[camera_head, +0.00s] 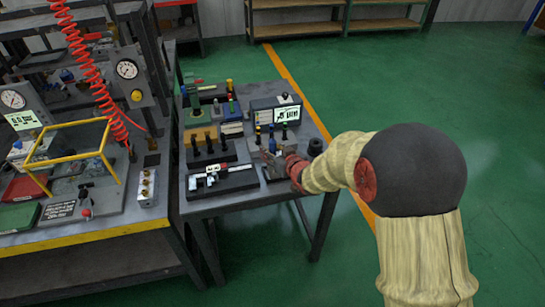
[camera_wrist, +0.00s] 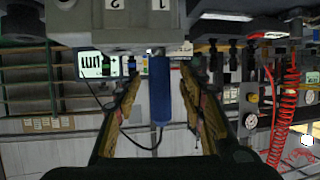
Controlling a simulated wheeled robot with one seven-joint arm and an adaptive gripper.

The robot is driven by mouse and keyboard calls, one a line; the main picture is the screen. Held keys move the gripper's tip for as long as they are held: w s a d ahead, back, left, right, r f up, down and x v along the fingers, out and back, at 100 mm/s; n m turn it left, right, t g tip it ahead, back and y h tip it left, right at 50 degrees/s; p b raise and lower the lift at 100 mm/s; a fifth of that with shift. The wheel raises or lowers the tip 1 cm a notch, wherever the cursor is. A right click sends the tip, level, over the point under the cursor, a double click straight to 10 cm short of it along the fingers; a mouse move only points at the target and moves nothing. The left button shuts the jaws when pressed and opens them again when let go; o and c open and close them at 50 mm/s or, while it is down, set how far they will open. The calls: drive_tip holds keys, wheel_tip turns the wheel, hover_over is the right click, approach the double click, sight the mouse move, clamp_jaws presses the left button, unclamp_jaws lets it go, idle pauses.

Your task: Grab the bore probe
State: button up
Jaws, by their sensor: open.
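The bore probe (camera_wrist: 159,92) shows in the wrist view as a blue cylinder with a dark cable, hanging from a grey block (camera_wrist: 150,28) marked 1 and 2. My gripper (camera_wrist: 160,75) is open, with one finger on either side of the blue body. Gaps show between the fingers and the probe.
The wrist view is upside down. The small table (camera_head: 240,203) holds a display box (camera_head: 287,113), a black tray with a caliper (camera_head: 218,178), a rack of dark-handled tools (camera_head: 208,150) and several small boxes. A workbench with a red coiled hose (camera_head: 95,80) stands left. Green floor is clear at right.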

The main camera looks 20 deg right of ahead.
clamp_jaws()
idle(0.5)
drive_tip(key=shift+r, duration=0.1)
